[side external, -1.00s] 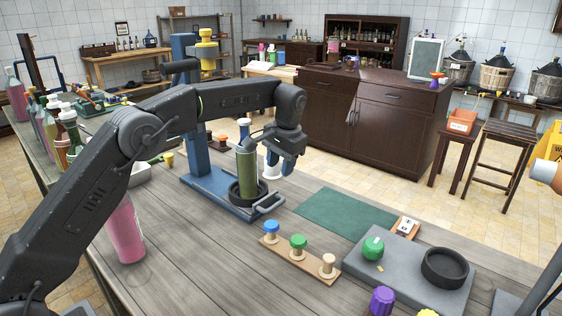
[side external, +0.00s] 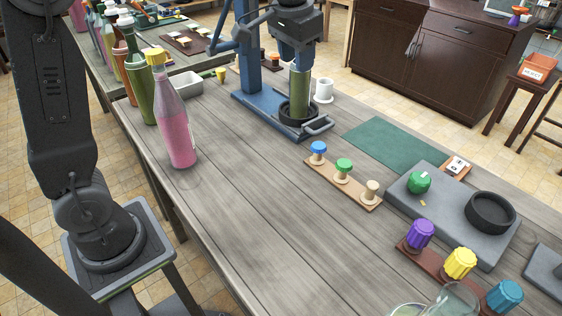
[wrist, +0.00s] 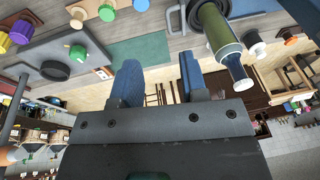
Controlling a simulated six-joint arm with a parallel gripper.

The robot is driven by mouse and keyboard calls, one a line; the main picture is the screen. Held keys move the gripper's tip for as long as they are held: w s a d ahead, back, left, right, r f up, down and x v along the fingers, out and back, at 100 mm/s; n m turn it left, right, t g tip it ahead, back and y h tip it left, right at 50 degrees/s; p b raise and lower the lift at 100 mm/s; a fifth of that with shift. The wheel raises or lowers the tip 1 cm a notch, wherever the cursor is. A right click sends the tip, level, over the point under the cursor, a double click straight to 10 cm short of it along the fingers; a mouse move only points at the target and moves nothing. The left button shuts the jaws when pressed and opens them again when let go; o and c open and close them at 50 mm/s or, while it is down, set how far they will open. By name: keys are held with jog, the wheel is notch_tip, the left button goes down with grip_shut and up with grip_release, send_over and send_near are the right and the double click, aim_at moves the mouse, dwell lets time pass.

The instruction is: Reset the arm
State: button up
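My gripper (side external: 295,55) has blue fingers and overlaps the top of the green bottle in the side view. The wrist view shows the fingers (wrist: 160,85) apart, with nothing between them. The green bottle (side external: 300,95) stands upright in a black ring on the blue stand (side external: 245,60); its neck is hidden behind my gripper. In the wrist view the green bottle (wrist: 219,35) is right of the fingers, outside the gap, with its neck visible. My forearm runs out of the top of the side view.
A pink bottle (side external: 174,120) stands left on the table. Blue, green and tan knobs sit on a wooden strip (side external: 325,182). A grey slab (side external: 437,220) holds a green knob and black ring. The middle table surface (side external: 235,195) is clear.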

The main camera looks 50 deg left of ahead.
jog(key=s+f+t, duration=0.1)
jog(key=s+f, duration=0.2)
jog(key=s, duration=0.8)
jog(key=s+d+f+t+h, duration=0.1)
jog(key=s+f+t, duration=0.1)
jog(key=s, duration=1)
jog(key=shift+f, duration=0.5)
